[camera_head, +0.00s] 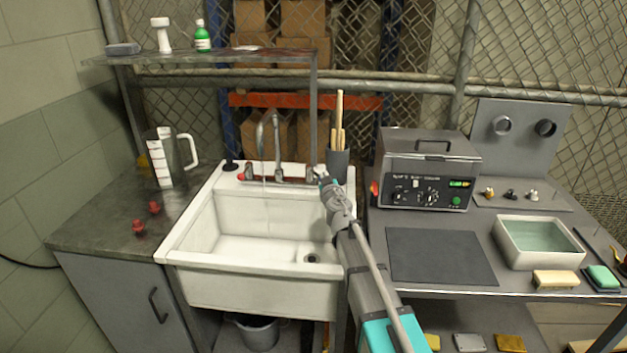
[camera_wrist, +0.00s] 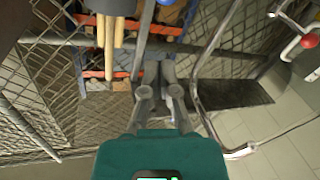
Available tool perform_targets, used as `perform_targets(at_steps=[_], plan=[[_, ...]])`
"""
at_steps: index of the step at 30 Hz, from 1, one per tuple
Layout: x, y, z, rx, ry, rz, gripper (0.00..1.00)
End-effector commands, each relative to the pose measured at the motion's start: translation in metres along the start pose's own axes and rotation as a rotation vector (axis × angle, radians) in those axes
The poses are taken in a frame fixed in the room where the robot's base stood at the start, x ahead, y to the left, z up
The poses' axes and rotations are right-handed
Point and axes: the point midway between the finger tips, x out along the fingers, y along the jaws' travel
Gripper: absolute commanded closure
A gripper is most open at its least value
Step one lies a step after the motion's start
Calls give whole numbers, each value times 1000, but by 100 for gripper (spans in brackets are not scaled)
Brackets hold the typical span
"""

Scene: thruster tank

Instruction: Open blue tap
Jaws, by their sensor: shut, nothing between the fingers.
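The white sink (camera_head: 182,235) has a chrome swan-neck spout (camera_head: 262,130) on its back rim. A tap handle (camera_head: 248,172) stands left of the spout. Another tap (camera_head: 310,175) stands to its right, partly hidden by my gripper; I cannot make out blue on either. My gripper (camera_head: 324,181) is shut and empty, close beside the right tap; I cannot tell whether it touches. In the wrist view my gripper (camera_wrist: 159,72) points past a curved chrome pipe (camera_wrist: 197,85).
A dark cup (camera_head: 338,165) with wooden sticks stands right of the tap; it also shows in the wrist view (camera_wrist: 110,6). A measuring jug (camera_head: 160,160) stands left. A metal shelf (camera_head: 205,58) hangs above. A grey machine (camera_head: 428,170) stands on the right bench.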

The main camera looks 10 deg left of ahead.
Motion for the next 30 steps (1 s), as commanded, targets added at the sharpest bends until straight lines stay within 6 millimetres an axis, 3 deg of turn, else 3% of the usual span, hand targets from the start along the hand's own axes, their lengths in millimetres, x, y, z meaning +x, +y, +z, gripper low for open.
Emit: perform_targets(at_steps=[13,24,30], plan=[[10,-56,-12,-476,-200,239,100],[-13,-112,-18,-898,-514,333,100],[-24,-126,-18,-1001,-609,335,100]])
